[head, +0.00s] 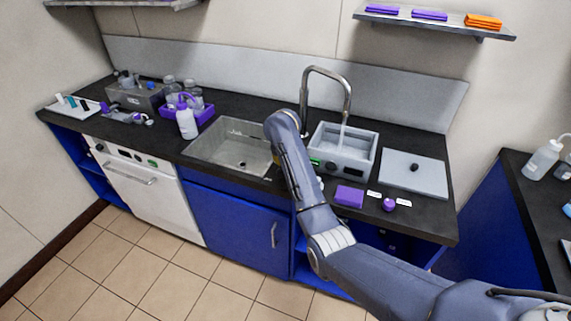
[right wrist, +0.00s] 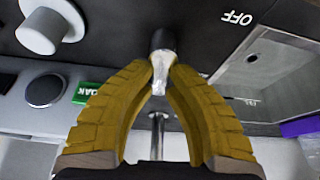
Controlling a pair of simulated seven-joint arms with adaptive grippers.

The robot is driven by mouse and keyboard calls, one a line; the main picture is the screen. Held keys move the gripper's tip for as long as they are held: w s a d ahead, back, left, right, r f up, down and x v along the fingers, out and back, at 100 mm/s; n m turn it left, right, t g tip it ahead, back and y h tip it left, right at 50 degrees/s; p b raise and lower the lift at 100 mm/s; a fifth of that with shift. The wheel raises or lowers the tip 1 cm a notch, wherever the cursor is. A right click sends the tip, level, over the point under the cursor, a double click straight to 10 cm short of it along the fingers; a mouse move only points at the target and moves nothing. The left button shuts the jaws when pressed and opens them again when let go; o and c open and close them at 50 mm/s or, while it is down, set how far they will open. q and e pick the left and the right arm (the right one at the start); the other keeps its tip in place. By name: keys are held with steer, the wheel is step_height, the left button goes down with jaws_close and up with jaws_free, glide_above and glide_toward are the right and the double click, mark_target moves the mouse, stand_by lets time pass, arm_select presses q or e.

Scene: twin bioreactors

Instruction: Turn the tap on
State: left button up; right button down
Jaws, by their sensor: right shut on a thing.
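The tap (head: 308,90) is a tall metal arch at the back of the counter, its spout over the grey water bath (head: 363,170). A pale streak (head: 342,138), looking like running water, hangs below the spout. In the right wrist view the yellow fingers of my right gripper (right wrist: 163,62) meet around a small metal lever with a dark cylindrical end (right wrist: 163,40), apparently the tap handle. An OFF label (right wrist: 238,18) is on the dark counter beside it. In the head view my right arm hides the gripper and handle. My left gripper is not in view.
The sink (head: 225,150) lies left of my arm. The bath's green display (right wrist: 86,93) is close to my fingers. A purple box (head: 349,196), a purple knob-like item (head: 389,205) and a grey lid (head: 414,174) lie to the right. Bottles (head: 186,122) stand further left.

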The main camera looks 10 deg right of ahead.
steer(key=shift+f, duration=0.2)
steer(key=c, duration=1.3)
jaws_free()
steer(key=shift+r, duration=0.1)
steer(key=shift+s+a+r, duration=0.15)
steer(key=shift+a+r, duration=0.05)
steer(key=shift+r, duration=0.4)
steer(key=shift+v, duration=3.1)
steer(key=shift+d, duration=0.1)
